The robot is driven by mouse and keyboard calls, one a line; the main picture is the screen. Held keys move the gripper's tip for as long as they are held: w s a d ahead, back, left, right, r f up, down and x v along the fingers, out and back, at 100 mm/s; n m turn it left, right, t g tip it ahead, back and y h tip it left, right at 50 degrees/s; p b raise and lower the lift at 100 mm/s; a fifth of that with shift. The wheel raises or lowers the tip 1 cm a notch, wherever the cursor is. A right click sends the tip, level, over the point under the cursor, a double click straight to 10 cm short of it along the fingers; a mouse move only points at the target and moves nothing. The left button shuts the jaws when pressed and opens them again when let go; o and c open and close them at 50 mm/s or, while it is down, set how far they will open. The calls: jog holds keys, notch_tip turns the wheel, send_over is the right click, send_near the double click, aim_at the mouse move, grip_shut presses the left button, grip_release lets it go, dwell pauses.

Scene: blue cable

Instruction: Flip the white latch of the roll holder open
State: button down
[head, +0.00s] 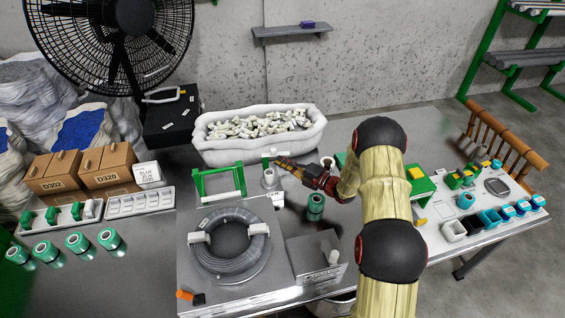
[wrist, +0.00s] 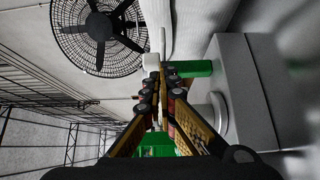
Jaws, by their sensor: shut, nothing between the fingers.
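The green frame of the roll holder (head: 219,182) stands at the back edge of the grey base. To its right a white piece (head: 268,156), which looks like the latch, sits by a small white post. A white block, likely the same latch, shows in the wrist view (wrist: 151,62), beside a green bar (wrist: 190,68). My gripper (head: 280,161) is shut and empty, its tips close to the white piece from the right. In the wrist view the gripper (wrist: 161,76) points at the white block; I cannot tell whether they touch.
A grey-blue cable coil (head: 230,275) lies on the grey base with white clips on its rim. A white bin (head: 210,153) full of small parts stands behind. A green cylinder (head: 316,205) stands below my gripper. Cardboard boxes (head: 55,172) and a fan (head: 75,30) are at left.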

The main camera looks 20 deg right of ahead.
jog(key=shift+w+d+r+n+g+y+p, duration=0.1)
jog(key=shift+w+d+n+g+y+p, duration=0.3)
jog(key=shift+d+y+p, duration=0.1)
jog(key=shift+w+d, duration=0.1)
jog(key=shift+w, duration=0.1)
jog(key=s+a+p+v, duration=0.1)
jog(key=p+v, duration=0.3)
jog(key=v, duration=0.9)
